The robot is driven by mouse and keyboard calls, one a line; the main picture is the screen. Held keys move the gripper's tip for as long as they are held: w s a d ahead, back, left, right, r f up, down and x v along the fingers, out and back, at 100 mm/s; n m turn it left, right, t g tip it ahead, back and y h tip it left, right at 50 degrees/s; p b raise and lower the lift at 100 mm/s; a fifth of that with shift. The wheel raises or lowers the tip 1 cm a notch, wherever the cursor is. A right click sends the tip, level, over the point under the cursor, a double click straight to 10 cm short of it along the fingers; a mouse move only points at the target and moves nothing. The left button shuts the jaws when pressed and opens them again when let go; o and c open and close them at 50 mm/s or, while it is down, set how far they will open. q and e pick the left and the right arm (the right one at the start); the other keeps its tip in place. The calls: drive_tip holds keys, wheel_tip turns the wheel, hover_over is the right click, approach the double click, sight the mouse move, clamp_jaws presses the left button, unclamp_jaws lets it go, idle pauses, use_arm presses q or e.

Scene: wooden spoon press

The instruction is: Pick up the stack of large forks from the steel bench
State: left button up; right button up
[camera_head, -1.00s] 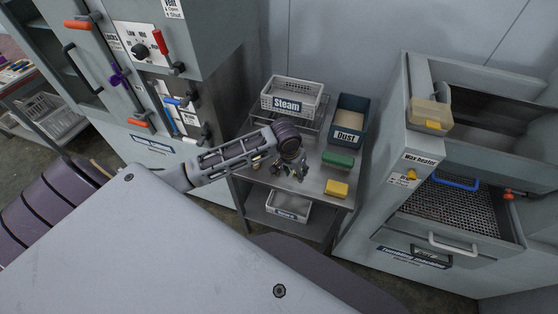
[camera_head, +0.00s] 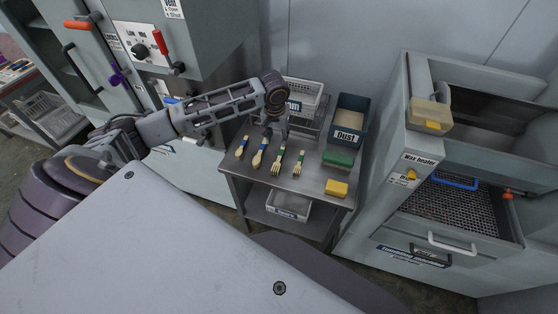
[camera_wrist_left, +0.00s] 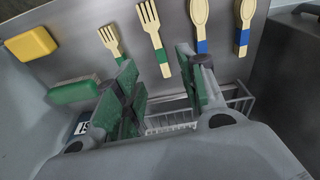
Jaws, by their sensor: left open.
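The large fork stack (camera_head: 278,162), pale wood with a green band, lies on the steel bench (camera_head: 315,190) between a large spoon (camera_head: 260,156) and a smaller fork (camera_head: 299,163). I cannot tell how many forks are stacked. My left gripper (camera_head: 276,130) is open and empty, above the handle ends at the rear of the bench. In the left wrist view, the large fork (camera_wrist_left: 152,32) points away, and its handle end appears between the open green-padded fingers (camera_wrist_left: 155,72). The fingers look apart from it. My right gripper is not in view.
A small blue-banded spoon (camera_head: 242,147) lies at the left. The blue Dust bin (camera_head: 349,119) and white Steam basket (camera_head: 311,92) stand behind.

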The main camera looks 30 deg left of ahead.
use_arm(q)
hover_over(280, 157)
drive_tip(key=shift+s+a+f, duration=0.1)
drive_tip(key=shift+s+f, duration=0.1)
drive_tip(key=shift+f, duration=1.95)
drive_tip(key=shift+s+a+f, duration=0.1)
drive_tip(key=shift+s+f, duration=0.05)
drive_tip(key=shift+f, duration=2)
drive_tip(key=shift+f, duration=0.1)
drive_tip(key=shift+w+d+f+p, duration=0.1)
drive_tip(key=shift+w+f+p, duration=0.15)
drive_tip(key=shift+f, duration=1)
drive_tip(key=shift+w+f+p, duration=0.1)
drive_tip(key=shift+f+p, duration=0.1)
drive_tip(key=shift+f, duration=1)
clamp_jaws()
